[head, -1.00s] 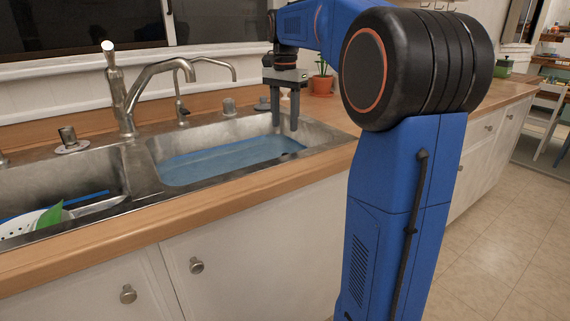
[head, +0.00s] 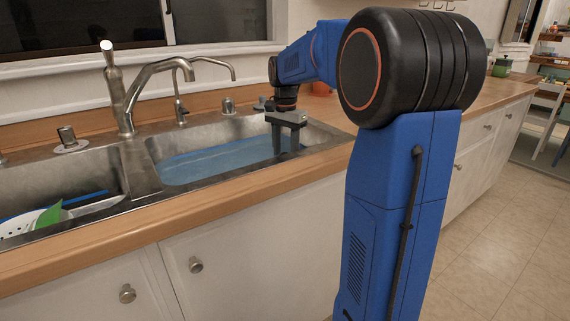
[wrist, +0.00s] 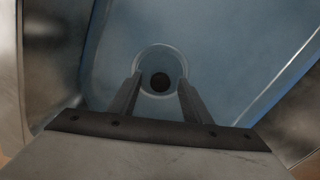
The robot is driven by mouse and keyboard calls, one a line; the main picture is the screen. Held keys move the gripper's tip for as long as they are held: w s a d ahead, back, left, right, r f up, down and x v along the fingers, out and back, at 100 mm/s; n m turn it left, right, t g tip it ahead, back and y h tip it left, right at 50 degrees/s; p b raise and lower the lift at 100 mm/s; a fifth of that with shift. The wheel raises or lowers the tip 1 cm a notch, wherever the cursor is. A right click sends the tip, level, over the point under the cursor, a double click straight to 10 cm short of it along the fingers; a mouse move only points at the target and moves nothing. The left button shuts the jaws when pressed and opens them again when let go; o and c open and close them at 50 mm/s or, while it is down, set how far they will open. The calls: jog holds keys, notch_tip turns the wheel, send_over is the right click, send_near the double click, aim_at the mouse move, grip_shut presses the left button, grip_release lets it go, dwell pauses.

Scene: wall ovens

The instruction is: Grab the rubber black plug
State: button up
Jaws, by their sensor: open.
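In the wrist view, a small dark round thing, which looks like the black plug (wrist: 160,82), sits in the middle of the ringed drain (wrist: 148,52) at the bottom of the water-filled basin. My gripper (wrist: 159,78) is open, pointing down, with one finger on each side of the dark round thing in the picture. I cannot tell how far above it the fingertips are. In the head view, my gripper (head: 286,151) reaches down into the right basin (head: 210,164), its fingertips near the water. The plug cannot be made out there.
The left basin (head: 90,170) holds a white colander (head: 30,222) and something green. A faucet (head: 128,95) stands behind the sink, left of my arm. The basin walls (wrist: 45,60) are close to the gripper in the wrist view. The wooden counter (head: 250,188) runs along the front.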

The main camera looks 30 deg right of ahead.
jog(key=shift+f, duration=0.2)
grip_shut()
jog(key=shift+r, duration=0.1)
